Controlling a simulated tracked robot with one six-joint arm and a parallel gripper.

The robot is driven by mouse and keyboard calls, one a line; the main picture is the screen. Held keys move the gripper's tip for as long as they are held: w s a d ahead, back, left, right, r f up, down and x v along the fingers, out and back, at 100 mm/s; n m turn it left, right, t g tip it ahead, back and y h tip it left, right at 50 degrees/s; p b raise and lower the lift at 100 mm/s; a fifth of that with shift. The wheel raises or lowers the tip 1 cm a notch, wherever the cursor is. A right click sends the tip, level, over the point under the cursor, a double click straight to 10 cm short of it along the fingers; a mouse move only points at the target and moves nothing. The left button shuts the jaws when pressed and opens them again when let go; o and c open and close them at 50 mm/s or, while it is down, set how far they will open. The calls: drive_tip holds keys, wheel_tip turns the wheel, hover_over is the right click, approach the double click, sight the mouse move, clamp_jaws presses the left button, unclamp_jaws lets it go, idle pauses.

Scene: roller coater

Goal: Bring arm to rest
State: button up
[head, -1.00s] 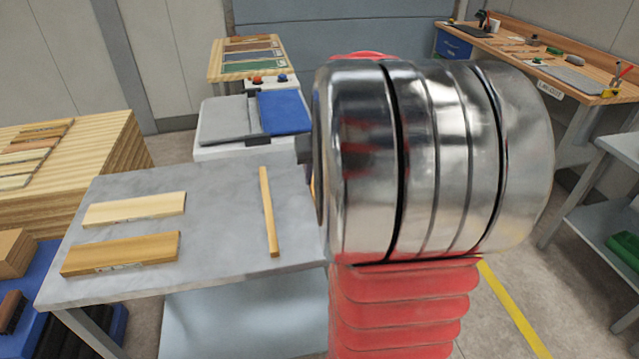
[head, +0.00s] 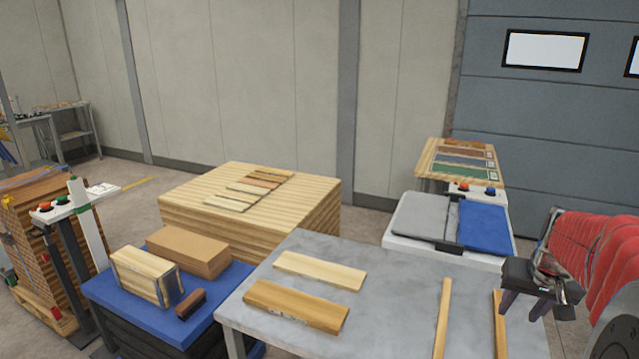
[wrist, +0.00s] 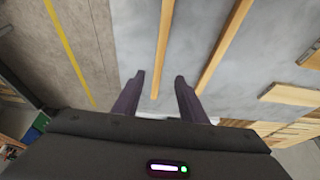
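My gripper (head: 524,307) is at the right of the head view, above the right part of the grey table (head: 390,300). My red-sleeved arm reaches in from the right edge. In the wrist view my gripper (wrist: 158,80) shows two dark fingers spread apart with nothing held between them. A narrow wooden strip (wrist: 165,45) lies on the table beyond the gap between the fingers. A second strip (wrist: 222,50) lies to its right.
Two wooden boards, a pale one (head: 320,270) and a browner one (head: 296,305), lie on the table's left part. A blue-topped cart (head: 215,308) with blocks stands left. A white machine (head: 405,240) with grey and blue pads stands behind. Bare floor shows at far left.

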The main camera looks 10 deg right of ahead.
drive_tip(key=s+a+n, duration=0.2)
drive_tip(key=s+a, duration=0.1)
drive_tip(key=a, duration=0.8)
drive_tip(key=s+a+r+n+t+y, duration=0.1)
drive_tip(key=s+a, duration=0.3)
drive_tip(key=a, duration=0.7)
drive_tip(key=s+a+r+n+t+y, duration=0.1)
drive_tip(key=s+a+n, duration=0.2)
drive_tip(key=a, duration=0.8)
drive_tip(key=shift+s+a+n, duration=0.2)
drive_tip(key=shift+s+n, duration=0.2)
drive_tip(key=shift+s, duration=0.25)
